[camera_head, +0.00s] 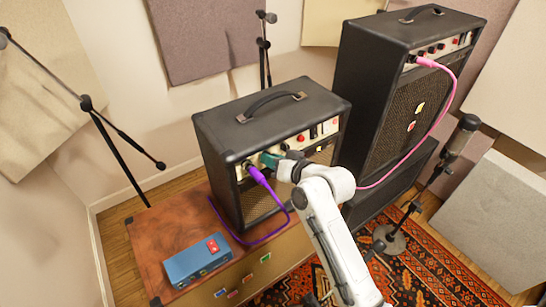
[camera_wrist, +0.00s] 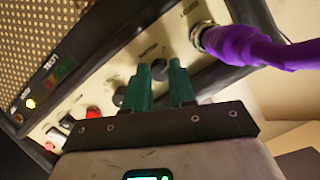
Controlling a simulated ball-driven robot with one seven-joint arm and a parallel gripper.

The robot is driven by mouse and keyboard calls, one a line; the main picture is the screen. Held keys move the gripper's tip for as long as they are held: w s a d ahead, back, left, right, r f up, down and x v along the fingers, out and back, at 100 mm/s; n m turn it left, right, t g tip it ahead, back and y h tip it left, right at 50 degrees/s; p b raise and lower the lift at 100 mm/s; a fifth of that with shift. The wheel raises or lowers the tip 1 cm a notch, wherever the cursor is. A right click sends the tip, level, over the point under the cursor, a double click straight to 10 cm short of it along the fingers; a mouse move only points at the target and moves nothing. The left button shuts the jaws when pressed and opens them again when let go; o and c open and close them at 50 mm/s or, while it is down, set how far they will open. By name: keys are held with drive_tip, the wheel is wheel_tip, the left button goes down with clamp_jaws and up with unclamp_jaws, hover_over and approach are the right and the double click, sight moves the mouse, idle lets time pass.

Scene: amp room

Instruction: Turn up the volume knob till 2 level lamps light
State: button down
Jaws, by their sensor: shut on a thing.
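The smaller black amp (camera_head: 225,130) stands on a brown case, with its cream control panel (camera_head: 325,128) facing right. My gripper (camera_head: 271,159) is at the left part of that panel, next to the purple plug (camera_head: 257,174). In the wrist view, the teal fingers of my gripper (camera_wrist: 160,76) are on either side of a dark knob (camera_wrist: 159,68) and shut on it. Its label is too blurred to read surely. The level lamps (camera_wrist: 58,74) form a short coloured row by the grille.
Another dark knob (camera_wrist: 118,97) is close beside my fingers, then a red button (camera_wrist: 93,112). The purple plug (camera_wrist: 245,46) is on the other side. A taller amp (camera_head: 390,105) with a pink cable (camera_head: 440,112) and a microphone stand (camera_head: 455,145) are to the right.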

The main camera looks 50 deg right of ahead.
drive_tip(key=shift+m, duration=0.5)
drive_tip(key=c, duration=0.9)
unclamp_jaws()
drive_tip(key=shift+c, duration=0.2)
